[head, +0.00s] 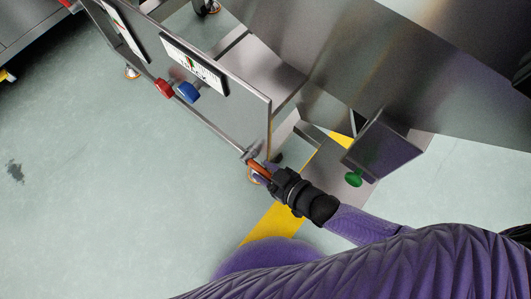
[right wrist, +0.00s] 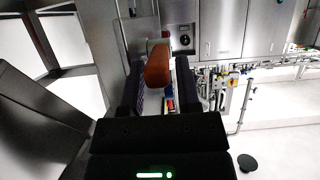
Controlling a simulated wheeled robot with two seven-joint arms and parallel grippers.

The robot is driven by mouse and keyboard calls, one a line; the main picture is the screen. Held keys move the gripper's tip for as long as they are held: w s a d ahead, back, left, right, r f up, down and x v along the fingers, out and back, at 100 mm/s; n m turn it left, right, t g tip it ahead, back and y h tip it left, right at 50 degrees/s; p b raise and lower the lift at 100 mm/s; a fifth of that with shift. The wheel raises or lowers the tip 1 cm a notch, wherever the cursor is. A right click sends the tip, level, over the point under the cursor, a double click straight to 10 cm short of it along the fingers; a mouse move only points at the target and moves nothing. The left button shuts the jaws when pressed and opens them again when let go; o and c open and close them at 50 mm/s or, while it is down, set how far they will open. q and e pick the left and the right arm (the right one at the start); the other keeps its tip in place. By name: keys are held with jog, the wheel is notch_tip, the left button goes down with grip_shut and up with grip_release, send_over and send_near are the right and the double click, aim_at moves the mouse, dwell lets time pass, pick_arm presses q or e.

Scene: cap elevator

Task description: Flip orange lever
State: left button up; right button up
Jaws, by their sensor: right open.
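The orange lever (head: 259,169) sits at the lower end of a metal rod along the steel machine's side in the head view. My right gripper (head: 268,172) is at the lever, its fingers beside it. In the right wrist view the lever (right wrist: 158,66) appears as an orange-brown rounded handle between the two dark fingers of my right gripper (right wrist: 161,82). The fingers are spread apart, with a gap visible on the right side of the lever. Whether a finger touches the lever I cannot tell. My left gripper is not in view.
A red knob (head: 164,88) and a blue knob (head: 188,92) sit further up the machine's side. A green button (head: 353,179) is on a steel box (head: 383,147) to the right. Yellow floor marking (head: 271,224) lies below my right arm. Open floor spreads to the left.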

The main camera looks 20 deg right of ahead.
jog(key=shift+c, duration=0.3)
grip_shut()
dwell(1.2)
